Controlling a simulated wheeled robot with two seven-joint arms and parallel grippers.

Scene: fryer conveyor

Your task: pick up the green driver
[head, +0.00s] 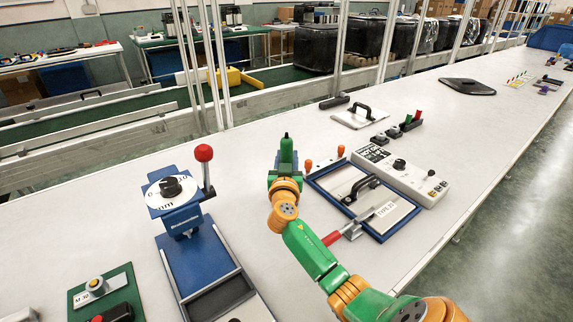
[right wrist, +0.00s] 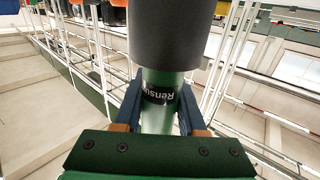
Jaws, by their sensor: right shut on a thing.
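The green driver (head: 286,148) stands upright in the head view, its dark narrow end pointing up. My right gripper (head: 286,172) is shut around its lower part, above the white worktop. In the right wrist view the driver's green body (right wrist: 158,118) with a black label sits between the two dark blue fingers (right wrist: 160,105). Its thick black section (right wrist: 172,32) reaches to the top of that view. The driver's lower end is hidden by the gripper. My left gripper is not in view.
A blue press with a red-knobbed lever (head: 204,153) stands left of my gripper. Right of it lie a blue-framed panel (head: 345,200) with a red-handled clamp and a white control box (head: 402,172). Bare worktop (head: 245,135) lies behind the gripper.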

